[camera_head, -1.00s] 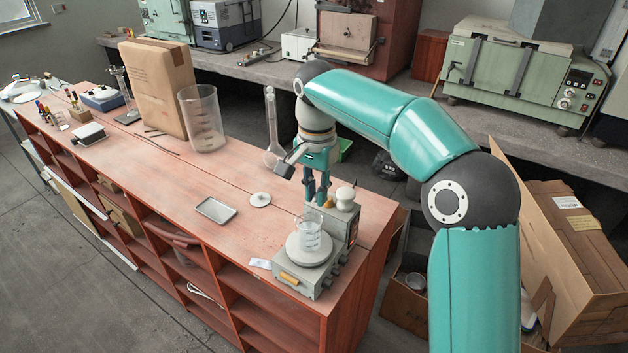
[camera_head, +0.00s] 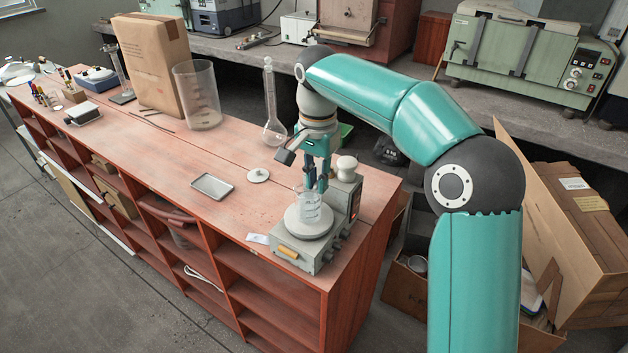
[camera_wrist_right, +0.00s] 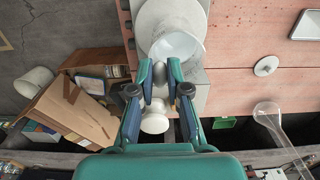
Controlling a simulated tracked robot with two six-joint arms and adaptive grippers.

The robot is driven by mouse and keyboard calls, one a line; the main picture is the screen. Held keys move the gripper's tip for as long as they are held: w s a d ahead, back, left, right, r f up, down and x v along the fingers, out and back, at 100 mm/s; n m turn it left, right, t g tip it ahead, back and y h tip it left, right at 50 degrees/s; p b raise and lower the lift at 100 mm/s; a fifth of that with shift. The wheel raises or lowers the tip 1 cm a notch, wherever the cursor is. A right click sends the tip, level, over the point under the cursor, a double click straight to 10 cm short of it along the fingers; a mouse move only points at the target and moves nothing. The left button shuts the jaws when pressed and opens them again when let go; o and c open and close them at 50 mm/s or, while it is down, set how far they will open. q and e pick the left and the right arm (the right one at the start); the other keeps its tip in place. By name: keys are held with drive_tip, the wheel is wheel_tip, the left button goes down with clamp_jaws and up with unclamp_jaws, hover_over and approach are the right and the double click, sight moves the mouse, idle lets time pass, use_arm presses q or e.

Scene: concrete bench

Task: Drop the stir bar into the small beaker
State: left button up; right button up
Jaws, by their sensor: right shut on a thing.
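The small clear beaker (camera_head: 310,208) stands upright on the round pale plate of the stirrer (camera_head: 292,252), near the bench's right end. It also shows in the right wrist view (camera_wrist_right: 176,46), just beyond my fingertips. My right gripper (camera_head: 316,183) points down right by the beaker's rim, at its back side. In the right wrist view its fingertips (camera_wrist_right: 160,74) are closed to a narrow gap on a small pale piece, which I take for the stir bar. The stir bar cannot be made out in the head view. My left gripper is not in view.
A white-capped knob or bottle (camera_head: 346,164) stands close behind the stirrer, near my right gripper. A tall flask (camera_head: 273,130), a white disc (camera_head: 258,175) and a shallow tray (camera_head: 212,186) are to the left.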

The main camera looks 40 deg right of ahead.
drive_tip(key=o, duration=0.8)
drive_tip(key=shift+r, duration=3.7)
